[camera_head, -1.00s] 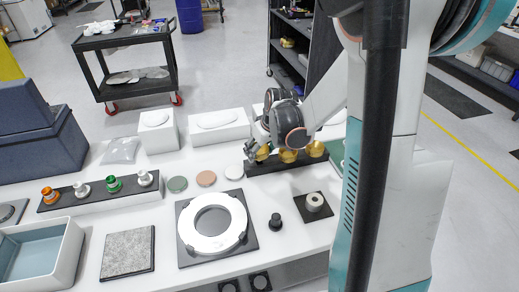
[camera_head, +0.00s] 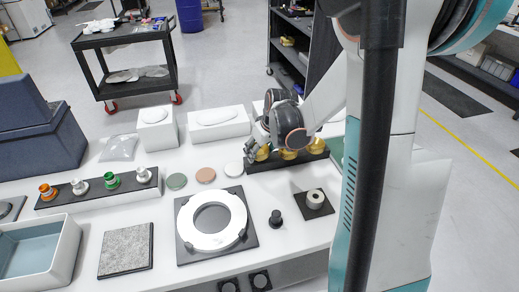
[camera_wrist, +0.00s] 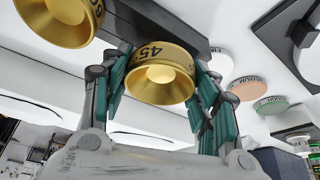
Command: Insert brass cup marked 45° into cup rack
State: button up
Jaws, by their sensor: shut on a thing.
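The brass cup marked 45° (camera_wrist: 160,82) sits between the green-padded fingers of my gripper (camera_wrist: 164,95) in the wrist view. My gripper (camera_head: 256,155) is shut on this brass cup (camera_head: 263,154) at the left end of the black cup rack (camera_head: 262,168). The rack also shows as a dark bar in the wrist view (camera_wrist: 190,30). The cup is at the rack, but its seat is hidden, so I cannot tell whether it is fully in. Another brass cup (camera_head: 289,154) stands beside it, and a third brass cup (camera_head: 316,146) is farther right.
A black strip with orange, green and silver knobs (camera_head: 112,180) lies left. Coloured discs (camera_head: 205,176) lie between it and the rack. A white ring on a dark plate (camera_head: 180,240), a black knob (camera_head: 276,218) and a roll on a pad (camera_head: 315,199) stand in front. White boxes (camera_head: 218,122) stand behind.

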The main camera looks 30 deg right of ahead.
jog(key=shift+f+b, duration=0.5)
jog(key=shift+f, duration=0.1)
jog(key=o, duration=1.2)
jog(key=shift+c, duration=0.2)
jog(key=v, duration=1.2)
